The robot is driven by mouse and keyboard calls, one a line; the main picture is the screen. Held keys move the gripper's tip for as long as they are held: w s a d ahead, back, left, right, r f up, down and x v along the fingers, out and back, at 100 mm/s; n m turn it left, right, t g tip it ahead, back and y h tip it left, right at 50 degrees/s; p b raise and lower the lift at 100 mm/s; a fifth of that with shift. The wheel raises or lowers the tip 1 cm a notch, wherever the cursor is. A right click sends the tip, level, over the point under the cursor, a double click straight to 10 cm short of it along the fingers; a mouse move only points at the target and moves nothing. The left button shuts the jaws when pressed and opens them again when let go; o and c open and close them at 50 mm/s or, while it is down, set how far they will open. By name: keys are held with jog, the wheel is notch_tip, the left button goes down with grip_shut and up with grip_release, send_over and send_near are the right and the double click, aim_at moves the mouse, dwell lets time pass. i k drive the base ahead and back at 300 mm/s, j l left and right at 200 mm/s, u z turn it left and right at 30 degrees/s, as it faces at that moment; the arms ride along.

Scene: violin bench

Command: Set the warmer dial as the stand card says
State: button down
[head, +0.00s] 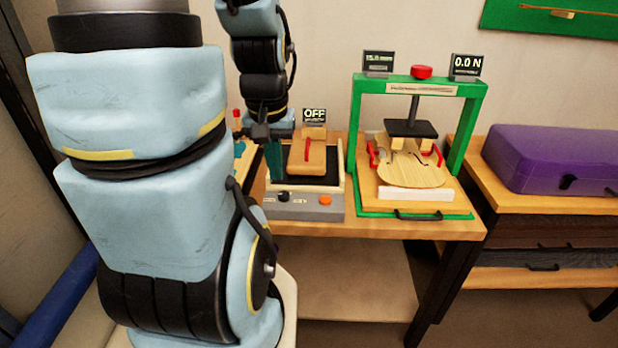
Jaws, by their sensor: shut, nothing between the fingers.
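The warmer (303,208) is a low grey box with a control strip along its front. A black dial (284,197) sits at the left of this strip; its setting is too small to read. An orange button (325,200) is at the right. A small display (315,115) behind the warmer reads OFF. A brown block with a red strip (307,158) lies on its dark top. My gripper (274,176) points down at the warmer's left side, behind and above the dial, shut and empty. I cannot make out a readable stand card.
A green press frame (476,125) stands right of the warmer, holding a pale violin plate (412,170). Its displays show unreadable text (378,62) and 0.0 N (466,66). A purple case (550,160) lies farther right. My arm covers the left side.

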aim_at(283, 196)
jog(key=u, duration=0.65)
jog(key=l+u, duration=0.15)
jog(key=u, duration=0.3)
jog(key=l+u, duration=0.15)
jog(key=u, duration=0.25)
jog(key=k+l+u, duration=0.1)
jog(key=u, duration=0.35)
jog(key=k+l+u, duration=0.1)
jog(key=u, duration=0.3)
jog(key=k+l, duration=0.55)
jog(key=i+u, duration=0.05)
